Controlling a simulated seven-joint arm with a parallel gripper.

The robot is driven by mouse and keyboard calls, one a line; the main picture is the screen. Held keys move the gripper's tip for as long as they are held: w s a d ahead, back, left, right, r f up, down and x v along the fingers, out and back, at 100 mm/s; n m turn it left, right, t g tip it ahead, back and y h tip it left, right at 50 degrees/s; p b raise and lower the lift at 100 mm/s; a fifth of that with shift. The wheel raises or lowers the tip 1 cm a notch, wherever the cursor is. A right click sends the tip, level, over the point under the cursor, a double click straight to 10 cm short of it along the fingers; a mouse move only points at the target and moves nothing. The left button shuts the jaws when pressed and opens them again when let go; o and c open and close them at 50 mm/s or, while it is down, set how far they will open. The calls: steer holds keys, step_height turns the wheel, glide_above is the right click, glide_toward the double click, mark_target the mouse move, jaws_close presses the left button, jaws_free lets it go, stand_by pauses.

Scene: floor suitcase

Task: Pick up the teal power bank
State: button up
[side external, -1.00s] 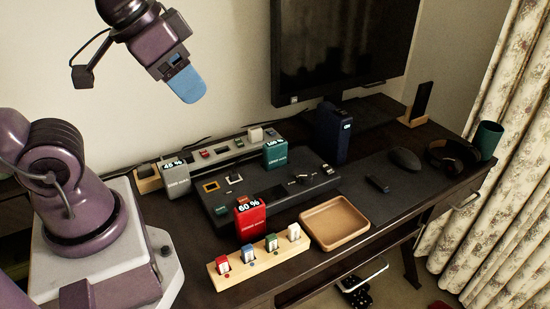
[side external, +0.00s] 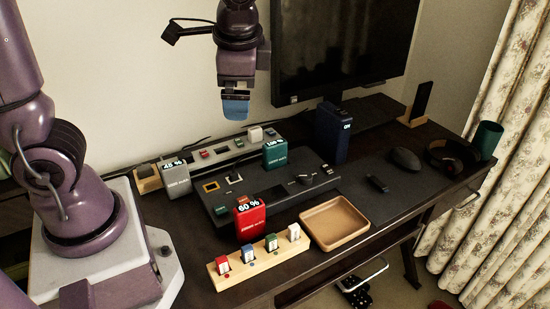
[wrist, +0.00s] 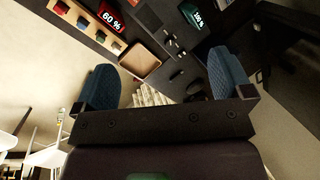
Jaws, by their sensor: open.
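The teal power bank (side external: 275,153) stands upright at the back of the dark control panel on the desk, with a lit percentage on its top. It also shows in the wrist view (wrist: 192,15) near the top, right of centre. My gripper (side external: 236,107) is above and to the left of it in the side view, pointing down, well clear of the desk. In the wrist view my gripper (wrist: 160,88) shows two blue fingers spread wide apart with nothing between them.
A grey power bank (side external: 176,178), a red one (side external: 250,217) and a tall navy one (side external: 331,134) stand nearby. The monitor (side external: 340,50) rises behind.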

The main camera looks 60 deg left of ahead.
steer(key=w+f+m+g+y, duration=0.2)
steer(key=w+f+m+y, duration=0.35)
steer(key=w+f, duration=0.3)
steer(key=m+t+y, duration=0.1)
steer(key=m+y, duration=0.3)
steer(key=m, duration=0.3)
glide_toward(278, 149)
steer(key=x, duration=1.1)
steer(key=shift+a+f, duration=0.15)
steer(key=shift+f, duration=0.05)
steer(key=c, duration=1.1)
steer(key=shift+r+y, duration=0.1)
steer(key=shift+y, duration=0.15)
steer(key=shift+c, duration=0.6)
steer(key=shift+r, duration=0.1)
